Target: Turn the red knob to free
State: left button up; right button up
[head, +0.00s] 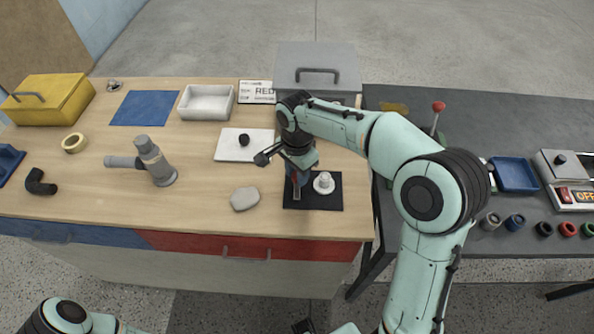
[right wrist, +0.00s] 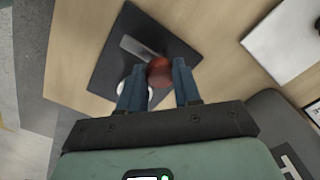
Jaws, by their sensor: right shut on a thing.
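The red knob (right wrist: 159,72) is round and sits over a black square plate (head: 320,200), with a flat grey bar (right wrist: 138,48) next to it. A white round knob (head: 323,183) stands on the same plate, to the right of the red one. My right gripper (right wrist: 160,82) is shut on the red knob, a finger on either side. In the head view my right gripper (head: 297,182) points down at the plate's left part and hides most of the red knob. Only part of my left arm shows at the bottom left; its gripper is not visible.
A grey stone (head: 244,199), a white board with a black knob (head: 238,145) and a grey pipe fitting (head: 152,163) lie to the left. A grey box (head: 316,65) and a sign reading RED (head: 258,91) stand behind. A dark table (head: 470,125) adjoins on the right.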

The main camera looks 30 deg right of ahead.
dwell(0.3)
jog(key=o, duration=1.1)
jog(key=shift+c, duration=0.2)
pick_arm(q)
jog(key=r+p, duration=0.1)
jog(key=w+r+p, duration=0.1)
jog(key=shift+w+r, duration=0.3)
pick_arm(e)
notch_tip(320, 180, up, 14)
jog(key=shift+f, duration=0.25)
